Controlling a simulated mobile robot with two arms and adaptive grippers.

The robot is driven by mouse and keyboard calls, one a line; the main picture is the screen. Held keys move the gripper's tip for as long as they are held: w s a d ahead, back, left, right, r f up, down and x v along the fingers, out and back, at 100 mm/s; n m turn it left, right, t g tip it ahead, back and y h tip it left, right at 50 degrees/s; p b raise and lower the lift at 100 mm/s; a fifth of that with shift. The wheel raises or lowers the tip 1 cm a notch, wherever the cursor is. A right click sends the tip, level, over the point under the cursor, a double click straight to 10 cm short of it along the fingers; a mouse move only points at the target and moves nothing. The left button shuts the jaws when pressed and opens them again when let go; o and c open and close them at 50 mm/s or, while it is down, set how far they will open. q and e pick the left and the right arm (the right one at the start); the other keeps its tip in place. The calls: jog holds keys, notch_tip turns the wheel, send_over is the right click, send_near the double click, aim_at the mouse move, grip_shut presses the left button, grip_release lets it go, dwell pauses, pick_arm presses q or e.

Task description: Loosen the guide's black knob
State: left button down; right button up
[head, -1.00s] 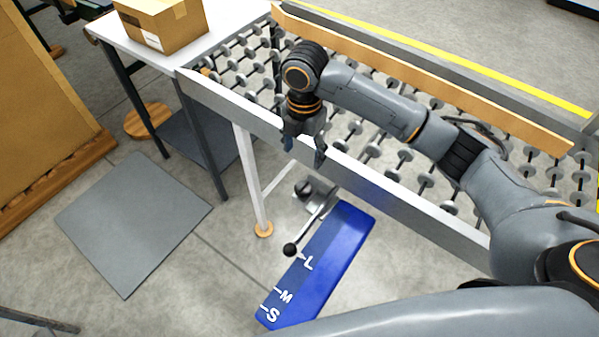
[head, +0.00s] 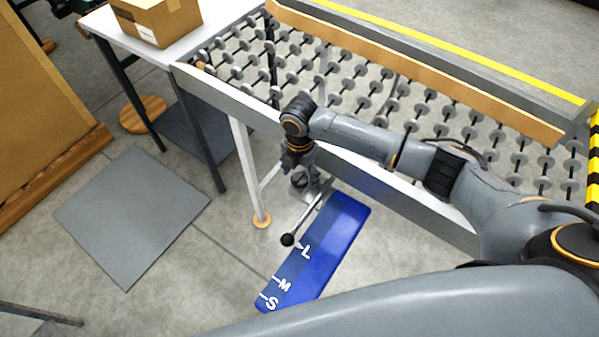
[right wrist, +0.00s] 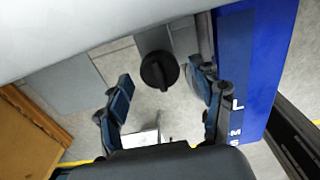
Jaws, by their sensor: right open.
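The black knob (right wrist: 159,70) is round with a ridge across its face. It sits on a grey bracket below the conveyor's side rail, and in the head view the knob (head: 299,180) shows just under my right gripper. My right gripper (head: 301,172) is open and empty. In the right wrist view the knob appears between the spread fingers (right wrist: 160,84), with no visible contact. A rod with a black ball end (head: 288,240) runs from the bracket to near the L mark on the blue scale plate (head: 325,245). My left gripper is out of view.
The conveyor's white side rail (head: 225,97) runs close beside my right arm, with rollers behind it. A white leg (head: 246,170) stands left of the knob. A cardboard box (head: 160,22) sits on the table at top left.

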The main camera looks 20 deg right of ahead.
jog(key=shift+c, duration=0.2)
jog(key=c, duration=1.1)
jog(key=shift+n, duration=0.4)
jog(key=n, duration=0.2)
jog(key=shift+n+p, duration=0.4)
jog(key=n, duration=0.3)
jog(key=shift+n, duration=0.3)
jog(key=n, duration=0.4)
jog(key=shift+n, duration=0.3)
jog(key=shift+n+b, duration=0.35)
jog(key=shift+n, duration=1.45)
